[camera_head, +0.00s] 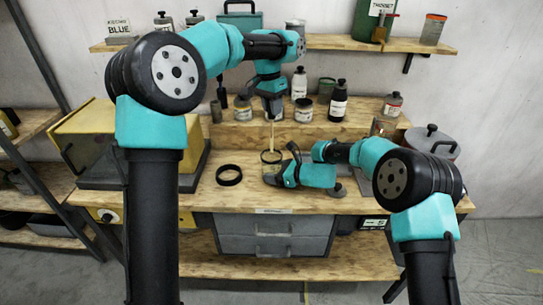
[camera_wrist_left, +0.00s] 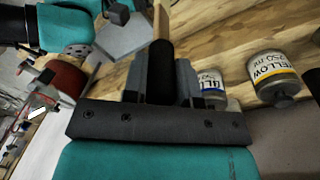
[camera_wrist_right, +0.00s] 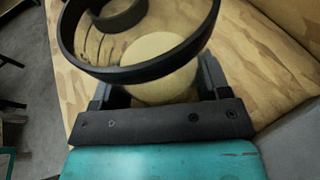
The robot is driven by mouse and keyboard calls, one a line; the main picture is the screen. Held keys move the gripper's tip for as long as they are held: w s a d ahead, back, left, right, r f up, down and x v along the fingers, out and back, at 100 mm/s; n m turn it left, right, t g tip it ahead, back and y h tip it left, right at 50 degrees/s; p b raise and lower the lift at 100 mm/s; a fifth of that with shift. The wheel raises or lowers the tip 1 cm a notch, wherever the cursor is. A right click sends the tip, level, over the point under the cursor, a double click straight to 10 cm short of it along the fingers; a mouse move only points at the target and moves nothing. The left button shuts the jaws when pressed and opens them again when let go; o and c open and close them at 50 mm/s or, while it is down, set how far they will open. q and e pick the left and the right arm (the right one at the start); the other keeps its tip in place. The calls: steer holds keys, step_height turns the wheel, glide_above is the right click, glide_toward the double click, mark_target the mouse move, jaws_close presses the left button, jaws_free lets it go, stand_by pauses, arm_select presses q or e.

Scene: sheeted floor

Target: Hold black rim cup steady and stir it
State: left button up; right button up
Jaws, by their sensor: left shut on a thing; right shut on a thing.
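The black rim cup (camera_head: 271,163) stands at the middle of the bench in the head view. The right wrist view shows its cream body (camera_wrist_right: 160,82) below a wide black rim. My left gripper (camera_head: 272,106) is above the cup, shut on the stirrer's black handle (camera_wrist_left: 160,72). The stirrer's pale wooden shaft (camera_head: 272,136) points down toward the cup's rim. Its lower end is small in the head view; I cannot tell whether it is inside the cup.
Several bottles and jars, including a black bottle (camera_head: 338,102), stand on the raised shelf behind. A yellow box (camera_head: 95,135) stands at left and a lidded grey pot (camera_head: 432,142) at right.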

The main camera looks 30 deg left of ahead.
arm_select(q)
steer(key=shift+r, duration=0.1)
steer(key=shift+r, duration=1.9)
arm_select(e)
steer(key=o, duration=1)
steer(key=v, duration=1.2)
